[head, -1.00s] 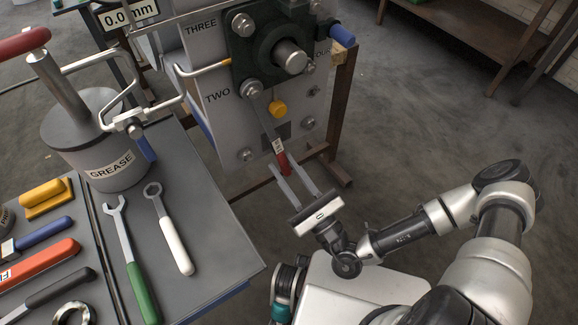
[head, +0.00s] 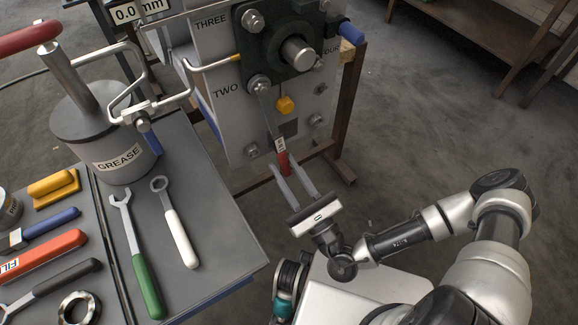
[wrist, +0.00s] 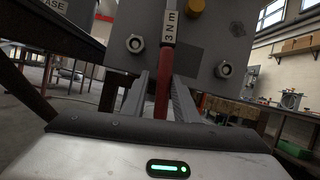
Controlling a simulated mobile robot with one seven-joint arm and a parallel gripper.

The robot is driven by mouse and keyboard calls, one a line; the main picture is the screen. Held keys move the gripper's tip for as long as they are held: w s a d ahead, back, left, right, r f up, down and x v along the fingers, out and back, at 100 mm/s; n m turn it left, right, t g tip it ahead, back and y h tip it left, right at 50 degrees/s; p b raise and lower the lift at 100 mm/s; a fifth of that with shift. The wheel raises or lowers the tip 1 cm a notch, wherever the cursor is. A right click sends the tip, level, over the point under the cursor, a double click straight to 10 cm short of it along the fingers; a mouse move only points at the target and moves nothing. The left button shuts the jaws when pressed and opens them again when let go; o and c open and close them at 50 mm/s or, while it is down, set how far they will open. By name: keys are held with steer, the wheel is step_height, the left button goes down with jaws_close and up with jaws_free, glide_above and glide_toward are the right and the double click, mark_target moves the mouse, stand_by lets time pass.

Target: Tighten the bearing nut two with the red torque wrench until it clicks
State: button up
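The red torque wrench (head: 283,161) hangs from the bearing nut two (head: 258,86), beside the "TWO" mark on the housing. Its grey shaft runs down and slightly right to a white label and the red handle. My gripper (head: 287,167) is open, with its two fingers on either side of the handle. In the wrist view the red handle (wrist: 163,88) stands between the fingers (wrist: 160,85), with a gap on its left and the right finger close to it. Nut two is out of the wrist view.
The grey bench at left holds a grease pot (head: 103,140), a green-handled wrench (head: 145,285), a white-handled wrench (head: 180,238) and several other tools. A yellow knob (head: 285,105) sits right of the wrench shaft. The floor at right is clear.

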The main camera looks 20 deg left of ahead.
steer(key=shift+s+a+f+m+t+h, duration=0.1)
steer(key=shift+s+a+m+t+h, duration=0.2)
steer(key=shift+s+a+m, duration=0.5)
steer(key=shift+s+a+p, duration=0.1)
steer(key=shift+s+p, duration=0.2)
steer(key=shift+s, duration=0.1)
steer(key=shift+w+d+n+g+y+p, duration=0.45)
steer(key=shift+w+d+n+p, duration=0.8)
steer(key=shift+w, duration=0.35)
steer(key=shift+r, duration=0.2)
steer(key=shift+f, duration=0.1)
jaws_close()
steer(key=shift+s+d+r+p, duration=0.2)
steer(key=shift+s+d+p, duration=0.2)
steer(key=shift+p, duration=0.35)
